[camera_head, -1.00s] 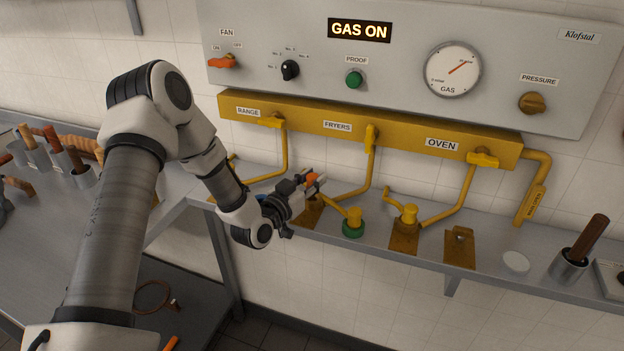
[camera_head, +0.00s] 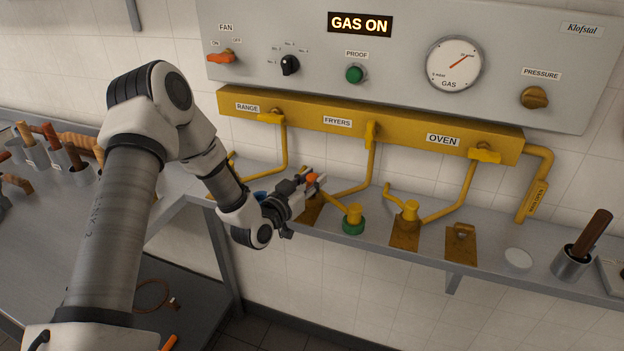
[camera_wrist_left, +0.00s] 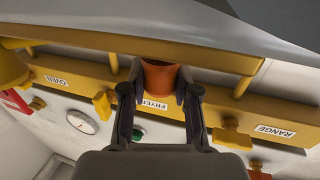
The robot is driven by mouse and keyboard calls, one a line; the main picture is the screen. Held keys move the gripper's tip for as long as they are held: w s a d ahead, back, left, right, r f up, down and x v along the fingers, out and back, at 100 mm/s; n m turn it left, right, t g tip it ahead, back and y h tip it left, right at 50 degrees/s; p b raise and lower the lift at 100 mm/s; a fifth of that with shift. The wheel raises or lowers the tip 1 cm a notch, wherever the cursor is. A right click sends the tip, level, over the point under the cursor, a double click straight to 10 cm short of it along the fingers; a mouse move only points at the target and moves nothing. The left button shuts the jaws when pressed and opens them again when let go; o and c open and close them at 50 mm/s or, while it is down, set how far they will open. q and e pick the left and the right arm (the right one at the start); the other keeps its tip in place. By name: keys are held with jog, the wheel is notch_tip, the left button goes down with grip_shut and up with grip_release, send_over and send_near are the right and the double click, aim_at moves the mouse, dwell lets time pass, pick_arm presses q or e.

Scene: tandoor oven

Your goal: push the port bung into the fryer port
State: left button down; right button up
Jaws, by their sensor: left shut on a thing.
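The orange port bung (camera_head: 312,180) is between the fingers of my left gripper (camera_head: 306,187), which is shut on it just above the wall shelf. In the left wrist view, the bung (camera_wrist_left: 158,78) sits between the two fingertips (camera_wrist_left: 160,90), close to a yellow pipe (camera_wrist_left: 190,53). I cannot tell whether they touch. The fryer port is not clearly visible; the gripper covers part of the brown plate (camera_head: 311,211) below the FRYERS pipe (camera_head: 369,165). My right gripper is not in view.
A green-based yellow fitting (camera_head: 353,219) stands just right of the gripper. The OVEN fitting (camera_head: 410,211) and a brown plate with a catch (camera_head: 461,243) are farther right. The yellow manifold (camera_head: 390,133) runs above. A metal cup (camera_head: 571,262) holds a brown handle.

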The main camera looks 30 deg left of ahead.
pick_arm(q)
jog(key=shift+f+b, duration=0.85)
jog(key=shift+f, duration=0.2)
jog(key=c, duration=0.8)
grip_release()
jog(key=shift+r, duration=0.1)
jog(key=shift+s+a+p, duration=0.15)
jog(key=shift+s+p, duration=1.75)
jog(key=shift+s, duration=2.15)
